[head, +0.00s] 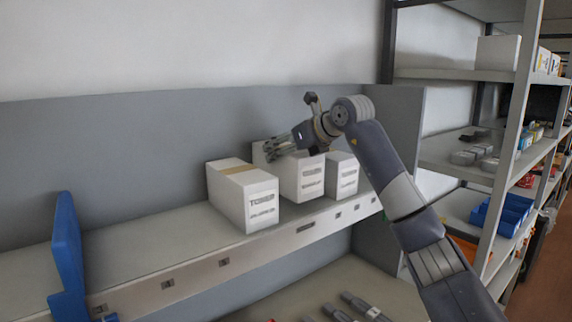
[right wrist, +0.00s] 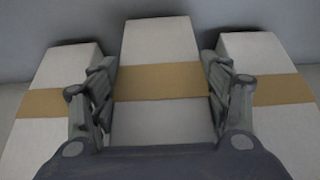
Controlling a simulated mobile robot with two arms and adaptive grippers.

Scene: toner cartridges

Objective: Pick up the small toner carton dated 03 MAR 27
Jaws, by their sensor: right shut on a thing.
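Three white cartons with tan tape stand in a row on the grey shelf (head: 160,236): a left one (head: 262,206), a middle one (head: 311,178) and a right one (head: 347,178). Dark print shows on their fronts, but I cannot read any date. My right gripper (head: 283,148) reaches over the row from the right. In the right wrist view its fingers are shut on the sides of the middle carton (right wrist: 163,62), across its tape. The left carton (right wrist: 48,125) and right carton (right wrist: 275,110) stand outside the fingers. My left gripper is not in view.
A grey back panel (head: 130,150) rises behind the cartons. Dark tools (head: 362,306) lie on a lower surface. A rack (head: 455,75) with boxes and blue bins (head: 508,212) stands right.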

